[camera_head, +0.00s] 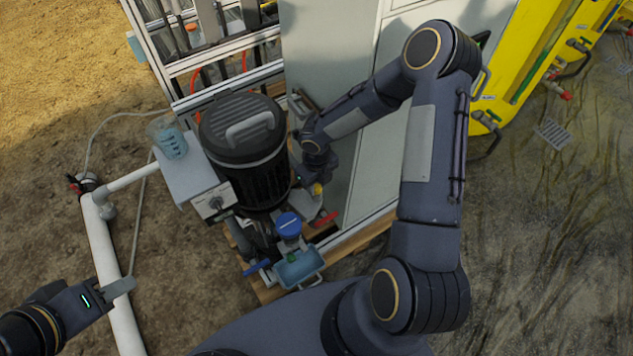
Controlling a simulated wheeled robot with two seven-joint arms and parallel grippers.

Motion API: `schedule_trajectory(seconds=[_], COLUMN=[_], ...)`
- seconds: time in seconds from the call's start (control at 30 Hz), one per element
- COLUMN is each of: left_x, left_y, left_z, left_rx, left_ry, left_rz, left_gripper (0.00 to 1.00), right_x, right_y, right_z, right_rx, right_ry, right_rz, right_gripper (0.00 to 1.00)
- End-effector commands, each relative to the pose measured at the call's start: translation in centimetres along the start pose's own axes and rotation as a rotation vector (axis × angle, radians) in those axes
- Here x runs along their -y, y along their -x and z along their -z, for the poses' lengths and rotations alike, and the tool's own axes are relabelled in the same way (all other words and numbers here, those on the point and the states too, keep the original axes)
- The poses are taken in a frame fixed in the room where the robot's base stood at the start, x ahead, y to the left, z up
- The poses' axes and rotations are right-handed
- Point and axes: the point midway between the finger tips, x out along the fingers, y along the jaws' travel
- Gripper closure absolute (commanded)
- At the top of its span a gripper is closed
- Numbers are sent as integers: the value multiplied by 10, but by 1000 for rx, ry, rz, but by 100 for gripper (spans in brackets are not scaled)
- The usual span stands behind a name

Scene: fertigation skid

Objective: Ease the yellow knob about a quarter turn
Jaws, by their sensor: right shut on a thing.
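The yellow knob (317,189) is a small spot low on the skid, to the right of the black canister, and is partly covered by my gripper. My right gripper (315,182) reaches down from above and is shut on the yellow knob; its fingers are small and hard to make out. How far the knob is turned cannot be seen.
A black ribbed canister (243,140) stands close left of the right gripper. A blue cap (288,224), a red handle (325,219) and a blue tray (298,268) lie just below. A grey box with a dial (212,204), a beaker (170,141) and a white pipe (112,260) are left.

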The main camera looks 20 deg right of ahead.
Motion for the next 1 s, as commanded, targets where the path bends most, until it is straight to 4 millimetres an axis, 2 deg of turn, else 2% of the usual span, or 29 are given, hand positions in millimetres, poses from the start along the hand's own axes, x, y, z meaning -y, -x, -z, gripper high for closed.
schedule_trajectory(seconds=[0.23, 0.27, 0.43, 0.77, 1.0], left_x=[0, 0, 0, -1, -4], left_y=[0, 0, 0, 1, 9], left_z=[0, 0, 0, 1, 4], left_rx=[0, 0, 0, 0, 0], left_ry=[0, 0, 0, 0, 0], left_rz=[0, 0, 0, 0, 0], left_gripper=[64, 64, 64, 64, 64], right_x=[0, 0, 0, 0, 1], right_y=[0, 0, 0, 5, 44], right_z=[0, 0, 0, 0, -1], right_rx=[1, 1, 1, 2, 5], right_ry=[-1, -1, -1, -2, -3], right_rz=[0, 0, 0, 1, 1], right_gripper=[97, 73, 52, 52, 52])
